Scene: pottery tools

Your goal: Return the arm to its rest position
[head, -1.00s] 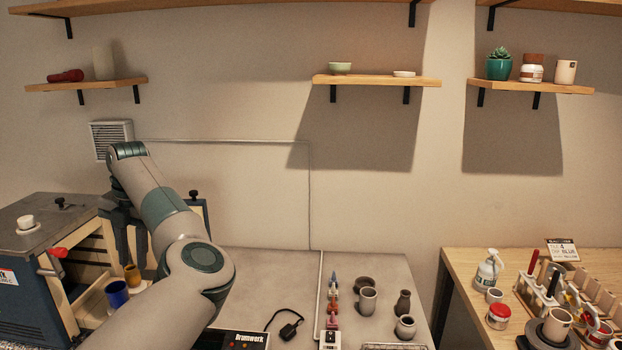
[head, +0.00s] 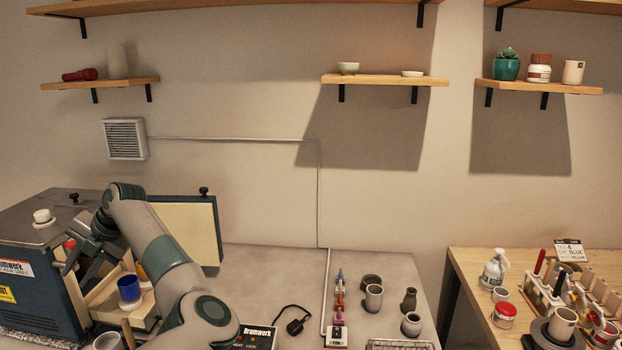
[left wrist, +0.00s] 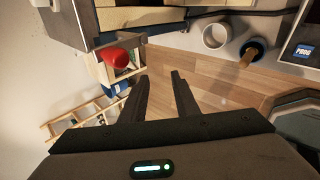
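My left arm comes in from the lower left-centre of the head view and bends at a raised joint. Its gripper (head: 80,258) hangs in front of the kiln (head: 40,300), tilted down to the left. In the left wrist view its two dark fingers (left wrist: 160,77) stand apart with only wood floor showing between them, so it is open and empty. My right gripper is not in view.
The kiln door (head: 190,228) stands open. A blue cup (head: 129,288) sits on the shelf beside the kiln. The grey table (head: 270,270) holds several small pots and a black controller box (head: 255,337). A wooden bench (head: 480,262) with jars stands at the right.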

